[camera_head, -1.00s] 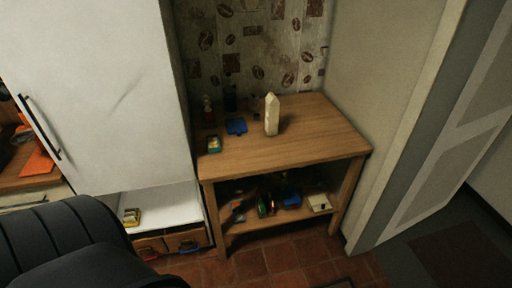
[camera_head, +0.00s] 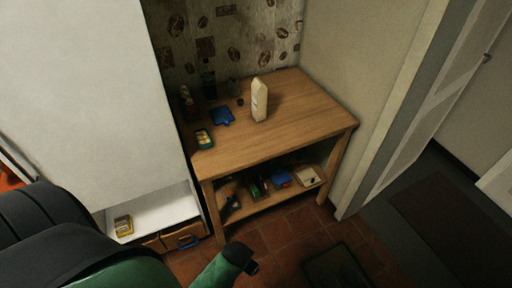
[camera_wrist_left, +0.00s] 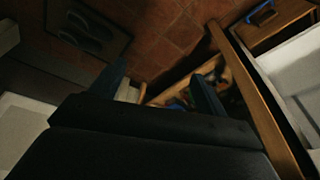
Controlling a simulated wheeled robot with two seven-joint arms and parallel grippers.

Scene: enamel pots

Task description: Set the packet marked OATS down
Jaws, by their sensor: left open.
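A pale cream packet (camera_head: 259,100) stands upright on the wooden table (camera_head: 290,120) in the head view. Its marking is too small to read. Nothing holds it. My left gripper (camera_wrist_left: 160,82) is open and empty in the left wrist view, its two dark fingers apart. In the head view my green left arm comes in at the bottom, its dark end low in front of the table, well away from the packet. The packet does not show in the left wrist view. My right gripper is not in view.
A blue item (camera_head: 222,116), a small green-and-yellow tin (camera_head: 203,138) and dark bottles stand left of the packet. The tabletop's right and front are clear. Several items lie on the lower shelf. A white cabinet (camera_head: 90,90) stands left; a dark mat (camera_head: 338,268) lies on the floor.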

